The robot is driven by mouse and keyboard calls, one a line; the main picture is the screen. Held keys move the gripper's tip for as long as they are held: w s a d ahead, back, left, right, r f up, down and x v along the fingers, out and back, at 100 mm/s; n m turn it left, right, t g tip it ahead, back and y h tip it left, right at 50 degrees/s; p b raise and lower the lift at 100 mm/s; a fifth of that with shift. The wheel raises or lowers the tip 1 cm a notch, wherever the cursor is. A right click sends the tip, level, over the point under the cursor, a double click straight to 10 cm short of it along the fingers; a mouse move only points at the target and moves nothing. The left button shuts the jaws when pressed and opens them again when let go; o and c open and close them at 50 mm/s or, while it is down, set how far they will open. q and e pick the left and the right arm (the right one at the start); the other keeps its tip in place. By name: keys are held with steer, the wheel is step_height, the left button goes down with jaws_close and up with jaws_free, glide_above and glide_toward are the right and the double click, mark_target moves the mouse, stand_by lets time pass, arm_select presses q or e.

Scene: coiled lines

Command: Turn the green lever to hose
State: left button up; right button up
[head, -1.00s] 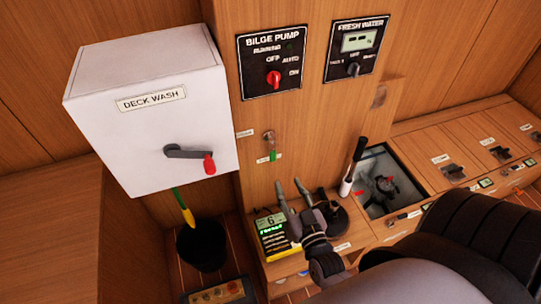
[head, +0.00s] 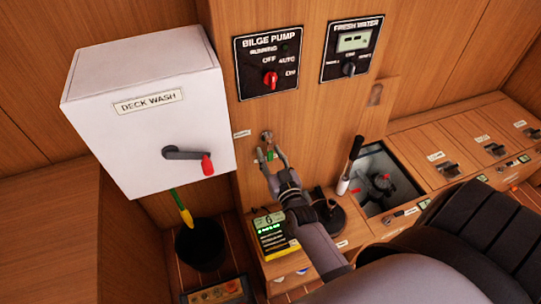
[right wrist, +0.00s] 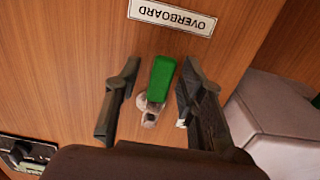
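The green lever (head: 270,154) hangs down from a metal valve (head: 267,136) on the wooden panel below the bilge pump plate. In the right wrist view the lever (right wrist: 161,79) points at a label (right wrist: 172,15) that reads OVERBOARD, upside down in that view. My right gripper (head: 269,151) is open around the lever, one finger on each side. In the wrist view gaps show between the lever and both fingers. A small label (head: 242,134) left of the valve is too small to read. My left gripper is not in view.
A white DECK WASH box (head: 145,110) with a red-tipped handle juts out at the left. The bilge pump plate (head: 268,63) is above. A black-handled lever (head: 350,165) stands at the right. A black bucket (head: 200,245) is below the box.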

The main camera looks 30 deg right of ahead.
steer(key=shift+c, duration=0.4)
jaws_close()
stand_by(0.4)
